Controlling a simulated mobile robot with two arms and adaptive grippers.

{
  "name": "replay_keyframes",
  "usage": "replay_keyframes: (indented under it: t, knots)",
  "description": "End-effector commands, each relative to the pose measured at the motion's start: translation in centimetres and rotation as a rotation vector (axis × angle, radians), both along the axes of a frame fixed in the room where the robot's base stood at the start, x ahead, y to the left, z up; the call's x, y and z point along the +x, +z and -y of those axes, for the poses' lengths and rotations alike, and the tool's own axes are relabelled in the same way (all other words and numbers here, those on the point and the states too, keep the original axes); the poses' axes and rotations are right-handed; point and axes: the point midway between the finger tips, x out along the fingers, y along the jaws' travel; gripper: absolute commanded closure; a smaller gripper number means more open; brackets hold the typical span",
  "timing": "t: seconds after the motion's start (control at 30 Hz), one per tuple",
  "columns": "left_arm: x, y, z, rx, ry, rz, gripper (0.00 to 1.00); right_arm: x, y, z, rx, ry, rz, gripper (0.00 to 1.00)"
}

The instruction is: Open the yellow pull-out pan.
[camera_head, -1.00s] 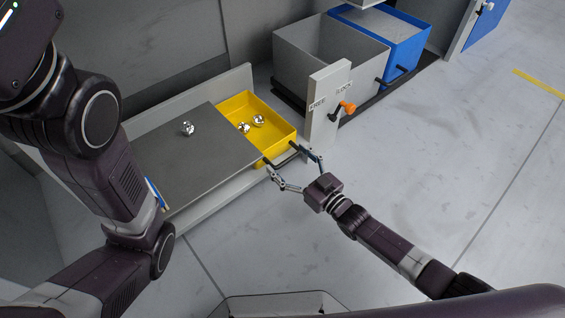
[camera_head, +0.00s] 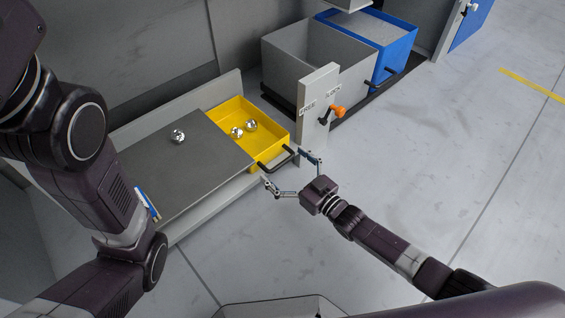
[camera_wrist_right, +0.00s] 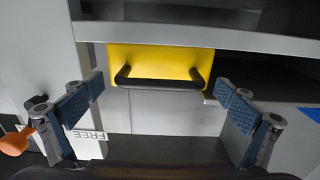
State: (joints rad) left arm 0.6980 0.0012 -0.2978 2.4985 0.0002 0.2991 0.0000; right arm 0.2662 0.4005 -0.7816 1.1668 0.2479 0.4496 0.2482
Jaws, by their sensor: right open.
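The yellow pan (camera_head: 276,143) sits beside a dark grey plate, with its black bar handle (camera_head: 275,160) on the front. In the right wrist view the yellow front (camera_wrist_right: 160,60) and the handle (camera_wrist_right: 160,84) face me, centred between my fingers. My right gripper (camera_head: 290,170) is open and empty, just in front of the handle, with one finger toward each end of it. Its fingers (camera_wrist_right: 160,92) show no contact with the handle. My left arm is at the left of the head view, but its gripper cannot be made out.
Shiny balls (camera_head: 243,129) lie in the pan and one ball (camera_head: 178,136) on the grey plate (camera_head: 185,160). A light upright panel (camera_head: 317,110) with an orange lever (camera_head: 337,112) stands right of the pan. Grey (camera_head: 300,60) and blue (camera_head: 395,50) bins stand behind. The floor in front is clear.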

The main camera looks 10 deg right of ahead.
Motion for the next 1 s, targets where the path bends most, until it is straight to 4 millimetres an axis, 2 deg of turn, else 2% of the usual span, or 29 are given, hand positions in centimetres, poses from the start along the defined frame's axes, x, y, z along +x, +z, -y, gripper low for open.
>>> replay_keyframes:
  t: [0.17,0.4,0.6,0.8,1.0]
  knots:
    - [-0.1,0.0,0.0,0.0,-0.001,0.003,0.6,-1.6,-0.2,1.2,-0.002,-0.001,-0.002,0.01]
    - [-0.2,0.0,0.0,0.0,-0.003,0.004,0.6,-5.7,-0.2,4.1,-0.003,0.0,-0.004,0.01]
    - [-0.2,0.0,0.0,0.0,-0.003,0.005,0.6,-8.4,-0.2,6.1,-0.002,-0.001,-0.004,0.01]
    - [-0.2,0.0,0.0,0.0,-0.003,0.005,0.6,-9.5,0.0,7.0,0.0,-0.001,0.0,0.01]
    - [-0.2,0.0,0.0,0.0,-0.003,0.005,0.6,-9.6,0.0,7.1,0.0,-0.001,0.0,0.01]
